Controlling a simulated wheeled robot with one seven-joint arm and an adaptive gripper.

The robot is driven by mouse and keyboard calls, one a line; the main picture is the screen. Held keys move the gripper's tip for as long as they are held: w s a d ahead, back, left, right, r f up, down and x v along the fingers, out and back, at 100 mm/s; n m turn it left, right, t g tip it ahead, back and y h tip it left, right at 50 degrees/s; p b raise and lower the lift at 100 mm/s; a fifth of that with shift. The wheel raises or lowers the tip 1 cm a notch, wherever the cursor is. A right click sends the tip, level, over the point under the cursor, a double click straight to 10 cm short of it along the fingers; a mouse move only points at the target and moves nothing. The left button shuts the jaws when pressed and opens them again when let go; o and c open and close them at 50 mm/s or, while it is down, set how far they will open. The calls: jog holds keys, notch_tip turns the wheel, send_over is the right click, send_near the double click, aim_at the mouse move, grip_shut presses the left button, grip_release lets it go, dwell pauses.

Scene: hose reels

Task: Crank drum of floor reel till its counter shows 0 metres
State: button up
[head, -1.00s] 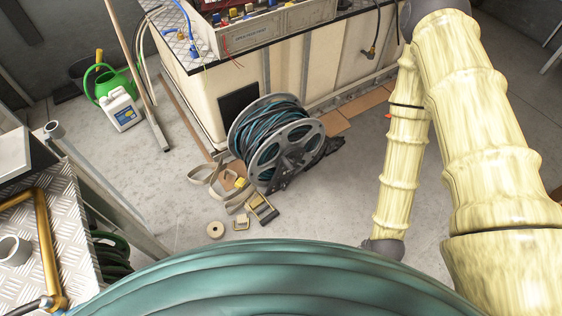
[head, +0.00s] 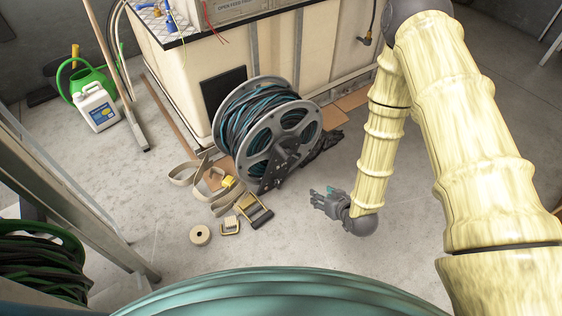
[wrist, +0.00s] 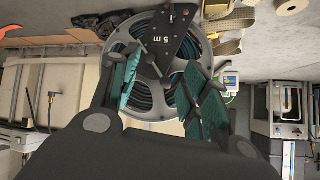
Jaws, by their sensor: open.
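The floor reel (head: 285,140) stands on the concrete floor, a grey drum wound with dark and teal hose. In the wrist view the reel (wrist: 150,105) fills the top middle, upside down, with a dark plate (wrist: 168,42) across its face. I cannot make out a crank handle clearly.
A cream tank (head: 270,60) stands right behind the reel. Straps, a tape roll (head: 200,235) and a buckle (head: 256,210) lie on the floor left of the reel. A white jug (head: 96,108) and green watering can stand far left. A large teal surface (head: 280,290) fills the bottom edge.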

aim_at(276, 146)
jog(key=w+a+f+n+t+y+b, duration=0.1)
jog(key=w+a+y+b, duration=0.1)
jog(key=w+a+b, duration=0.2)
jog(key=w+a+f+n+t+y+b, duration=0.1)
jog(key=w+a+b, duration=0.4)
jog(key=w+b, duration=0.5)
jog(key=w+a+f+n+t+y+b, duration=0.1)
jog(key=w+a+f+t+y+b, duration=0.1)
jog(key=w+b, duration=0.5)
jog(key=shift+w+a+f+t+y+b, duration=0.1)
jog(key=shift+w+a+t+y+b, duration=0.2)
jog(key=shift+a, duration=0.35)
jog(key=shift+w+a+f+t+y+b, duration=0.15)
jog(key=shift+a+t+y, duration=0.2)
jog(key=shift+a, duration=0.3)
jog(key=shift+w+a+r, duration=0.25)
jog(key=shift+w+a, duration=0.2)
jog(key=shift+w, duration=0.15)
grip_shut()
